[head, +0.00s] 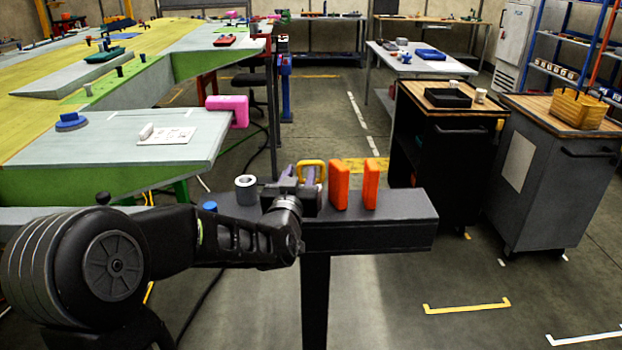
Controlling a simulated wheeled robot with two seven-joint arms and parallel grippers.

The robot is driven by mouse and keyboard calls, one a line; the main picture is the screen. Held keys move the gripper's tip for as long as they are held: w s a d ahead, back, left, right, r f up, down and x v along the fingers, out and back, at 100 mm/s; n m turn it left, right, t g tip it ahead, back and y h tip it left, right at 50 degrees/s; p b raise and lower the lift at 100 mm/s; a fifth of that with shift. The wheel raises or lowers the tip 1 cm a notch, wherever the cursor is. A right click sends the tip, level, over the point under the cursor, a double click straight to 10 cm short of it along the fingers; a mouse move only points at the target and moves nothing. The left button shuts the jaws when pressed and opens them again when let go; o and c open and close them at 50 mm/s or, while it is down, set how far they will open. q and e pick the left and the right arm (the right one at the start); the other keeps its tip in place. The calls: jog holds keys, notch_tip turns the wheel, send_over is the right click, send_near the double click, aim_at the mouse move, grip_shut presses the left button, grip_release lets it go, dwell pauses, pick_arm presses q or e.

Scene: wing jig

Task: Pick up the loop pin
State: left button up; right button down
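The loop pin, seen as a yellow loop (313,164), stands upright on the narrow dark bench (410,211) in the head view. My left gripper (306,184) is at the loop pin, in front of and just left of it, and hides its lower part. My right gripper is not in view.
Two orange blocks (340,186) (371,184) stand close to the right of the loop pin. A grey ring-shaped roll (246,189) and a blue item (209,206) are to the left. The wing table (100,152) lies behind left, and carts (560,190) stand at right.

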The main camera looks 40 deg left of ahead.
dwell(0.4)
pick_arm(q)
grip_shut()
dwell(0.5)
